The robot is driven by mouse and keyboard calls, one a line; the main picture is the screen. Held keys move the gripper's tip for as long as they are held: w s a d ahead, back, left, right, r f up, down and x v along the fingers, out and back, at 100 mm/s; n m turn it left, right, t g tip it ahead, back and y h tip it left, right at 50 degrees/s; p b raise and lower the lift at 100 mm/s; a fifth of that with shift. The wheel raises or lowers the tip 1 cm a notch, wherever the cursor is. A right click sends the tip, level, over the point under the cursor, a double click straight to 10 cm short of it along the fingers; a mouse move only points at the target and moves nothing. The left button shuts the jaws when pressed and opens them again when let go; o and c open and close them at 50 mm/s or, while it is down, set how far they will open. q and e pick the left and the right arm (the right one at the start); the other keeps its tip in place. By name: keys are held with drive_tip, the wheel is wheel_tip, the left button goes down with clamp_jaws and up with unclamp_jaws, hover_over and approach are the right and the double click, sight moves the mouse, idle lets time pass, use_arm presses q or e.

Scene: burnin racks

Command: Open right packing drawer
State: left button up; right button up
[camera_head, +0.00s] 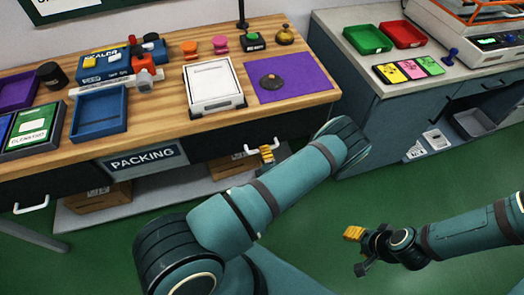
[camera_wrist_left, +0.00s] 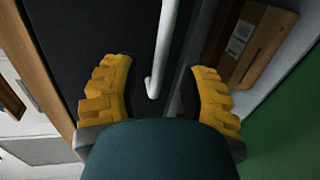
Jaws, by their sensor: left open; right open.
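The right packing drawer (camera_head: 205,152) has a black front under the wooden table's right half and looks closed. Its white bar handle (camera_head: 247,152) is partly hidden by my left gripper (camera_head: 266,154), which is at the drawer front. In the left wrist view, the handle (camera_wrist_left: 168,45) runs between the two spread yellow fingers of my left gripper (camera_wrist_left: 160,90). Gaps show on both sides of it, and the fingers are open. The black drawer front (camera_wrist_left: 95,30) lies behind it. My right gripper (camera_head: 356,250) is open and empty above the green floor, away from the drawer.
The wooden table (camera_head: 165,130) bears a blue tray (camera_head: 99,112), a white scale (camera_head: 213,86) and a purple mat (camera_head: 290,77). A PACKING sign (camera_head: 143,160) hangs at its front. Cardboard boxes (camera_head: 100,197) sit on a low shelf. A grey cabinet (camera_head: 375,125) stands right. Green floor is clear in front.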

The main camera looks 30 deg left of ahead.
use_arm(q)
drive_tip(key=shift+x, duration=1.75)
clamp_jaws()
